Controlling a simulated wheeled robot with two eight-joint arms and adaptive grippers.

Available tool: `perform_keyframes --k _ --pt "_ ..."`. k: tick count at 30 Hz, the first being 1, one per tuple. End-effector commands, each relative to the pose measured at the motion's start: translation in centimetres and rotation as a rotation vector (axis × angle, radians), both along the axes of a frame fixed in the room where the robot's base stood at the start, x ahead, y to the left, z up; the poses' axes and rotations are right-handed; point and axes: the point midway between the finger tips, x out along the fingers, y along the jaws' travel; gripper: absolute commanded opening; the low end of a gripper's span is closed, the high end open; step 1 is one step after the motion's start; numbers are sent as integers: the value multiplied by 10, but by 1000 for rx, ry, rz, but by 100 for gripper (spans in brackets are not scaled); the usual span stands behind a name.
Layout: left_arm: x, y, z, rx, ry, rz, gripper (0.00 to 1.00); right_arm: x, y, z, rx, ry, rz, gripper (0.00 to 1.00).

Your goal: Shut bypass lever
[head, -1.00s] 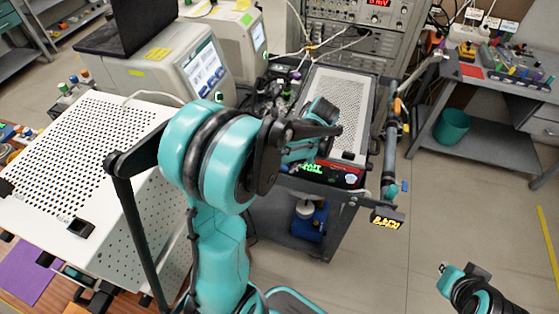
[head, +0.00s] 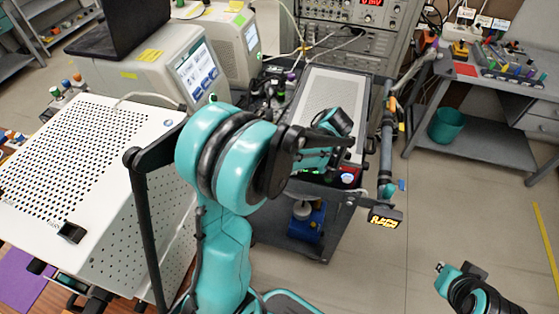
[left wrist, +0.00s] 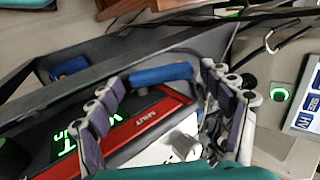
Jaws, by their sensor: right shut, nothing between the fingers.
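A blue bar (left wrist: 160,74), which I take for the bypass lever, lies nearly level beside the red-edged panel (left wrist: 150,127) in the left wrist view. My left gripper (left wrist: 165,112) is open, its padded fingers apart on either side of the bar's ends. I cannot tell whether they touch it. In the head view my left arm reaches over the cart and hides its own fingertips and this bar. My right gripper (head: 440,268) is shut and empty, low at the right over the floor, far from the cart.
The cart carries a perforated-top instrument (head: 333,92). A pipe assembly (head: 388,150) with a small lit display (head: 385,216) stands along its right side. A white perforated box (head: 85,150) fills the left. A bench with a teal bin (head: 446,125) is far right. Floor between is clear.

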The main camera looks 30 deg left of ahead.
Motion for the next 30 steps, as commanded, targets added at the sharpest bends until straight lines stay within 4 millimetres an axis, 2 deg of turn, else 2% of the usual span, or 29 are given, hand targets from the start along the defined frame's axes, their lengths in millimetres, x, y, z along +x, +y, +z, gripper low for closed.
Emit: perform_keyframes --k 9,13,24,30 --pt "0 0 1 0 -1 -1 89 0 0 0 0 0 0 0" --pt "2 -5 8 0 -1 -2 89 0 0 0 0 0 0 0" --pt "16 -48 70 0 0 -3 89 0 0 0 0 0 0 0" --pt "20 -63 92 0 -1 -1 89 0 0 0 0 0 0 0"
